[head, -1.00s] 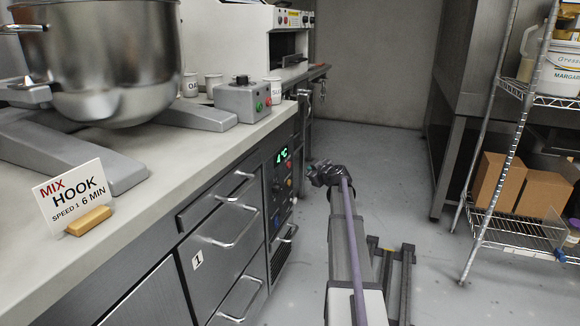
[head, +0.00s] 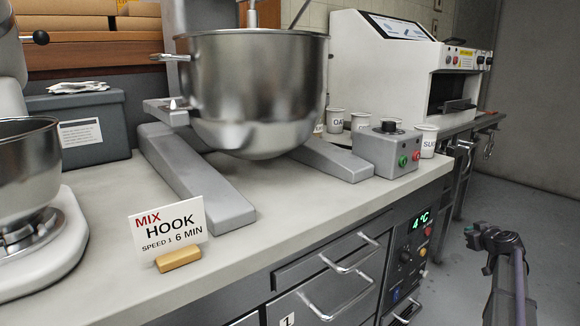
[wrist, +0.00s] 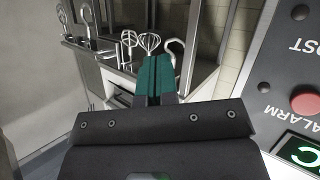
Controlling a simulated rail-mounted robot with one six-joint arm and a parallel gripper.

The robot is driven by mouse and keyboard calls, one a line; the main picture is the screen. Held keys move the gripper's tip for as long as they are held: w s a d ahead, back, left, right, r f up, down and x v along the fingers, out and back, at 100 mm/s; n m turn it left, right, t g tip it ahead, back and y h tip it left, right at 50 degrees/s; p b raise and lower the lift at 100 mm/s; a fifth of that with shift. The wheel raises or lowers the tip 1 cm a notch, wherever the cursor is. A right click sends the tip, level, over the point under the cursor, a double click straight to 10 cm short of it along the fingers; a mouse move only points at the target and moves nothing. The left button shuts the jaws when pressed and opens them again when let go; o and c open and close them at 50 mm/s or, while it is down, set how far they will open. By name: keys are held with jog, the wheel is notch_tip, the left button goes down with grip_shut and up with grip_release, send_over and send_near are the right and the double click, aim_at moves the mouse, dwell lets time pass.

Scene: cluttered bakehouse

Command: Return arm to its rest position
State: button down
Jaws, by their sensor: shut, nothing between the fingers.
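My gripper (wrist: 156,75) shows in the wrist view with its two teal fingers together and nothing between them. It is in the aisle beside the counter front, close to a control panel (wrist: 298,60) with a red button and a green display, which fills the right of that view.
A steel mixer bowl (head: 253,85), a grey control box (head: 387,150) and a sign (head: 167,228) stand on the counter (head: 285,215). Drawer handles (head: 335,302) stick out below. Whisks and hooks (wrist: 149,42) hang beyond my fingers. Floor (head: 540,225) at the right is open.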

jog(key=s+a+r+m+g+y+p, duration=0.2)
jog(key=s+a+g+p, duration=0.2)
jog(key=s+a+p, duration=0.55)
jog(key=s+a+r+m+g+y+p, duration=0.1)
jog(key=s+a+r+m+g+p, duration=0.25)
jog(key=a, duration=1.05)
jog(key=s+a+r+n+g+h+p, duration=0.1)
jog(key=s+a+r+n+g+p, duration=0.1)
jog(key=s+a+r+p, duration=0.6)
jog(key=s+a+r+n+g+h+p, duration=0.1)
jog(key=s+a+r+g+p, duration=0.3)
jog(key=s+a+r+p, duration=0.5)
jog(key=a+r+p, duration=0.6)
jog(key=a+p, duration=0.1)
jog(key=p, duration=0.2)
jog(key=shift+r+n+p, duration=0.15)
jog(key=shift+n+p, duration=0.2)
